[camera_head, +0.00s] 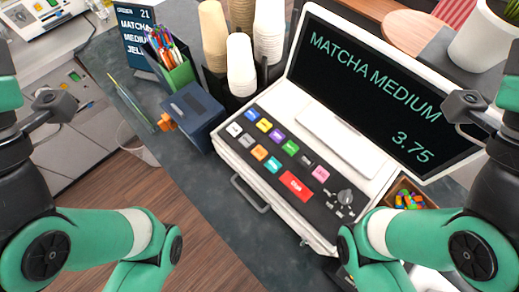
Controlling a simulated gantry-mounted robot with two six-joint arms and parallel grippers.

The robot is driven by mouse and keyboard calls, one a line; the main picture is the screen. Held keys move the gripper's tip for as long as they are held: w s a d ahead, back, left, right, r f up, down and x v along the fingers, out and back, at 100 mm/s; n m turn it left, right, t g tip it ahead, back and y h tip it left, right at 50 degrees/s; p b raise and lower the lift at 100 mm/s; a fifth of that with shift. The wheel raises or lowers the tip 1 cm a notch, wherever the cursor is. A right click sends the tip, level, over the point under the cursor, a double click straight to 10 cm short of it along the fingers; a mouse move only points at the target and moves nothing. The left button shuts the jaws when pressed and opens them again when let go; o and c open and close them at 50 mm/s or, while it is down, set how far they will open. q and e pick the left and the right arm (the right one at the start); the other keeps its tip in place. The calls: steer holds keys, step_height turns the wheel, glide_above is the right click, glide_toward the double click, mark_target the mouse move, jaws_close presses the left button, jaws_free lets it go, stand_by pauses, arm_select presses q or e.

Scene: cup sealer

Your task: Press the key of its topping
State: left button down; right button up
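The register (233,150) stands on the dark counter, its screen (375,85) reading MATCHA MEDIUM and 3.75. Its keypad has blue (251,115), yellow (264,124), purple (277,135), green (290,147), pink (320,173), white (234,129), orange (259,152), teal (272,164) and wide red (296,186) keys; their labels are too small to read. The order sign (136,37) reads ORDER 21, MATCHA, MEDIUM and a partly hidden line starting JEL. My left gripper (50,108) is at the left edge, and my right gripper (470,106) overlaps the screen's right side. Both are away from the keys.
Stacked cups (241,75) and a pen holder (176,72) stand behind the register's left side. A dark blue box (192,112) is left of the keypad. A small tray of colourful pieces (408,195) sits at the right. The space above the keys is clear.

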jaws_close()
stand_by(1.4)
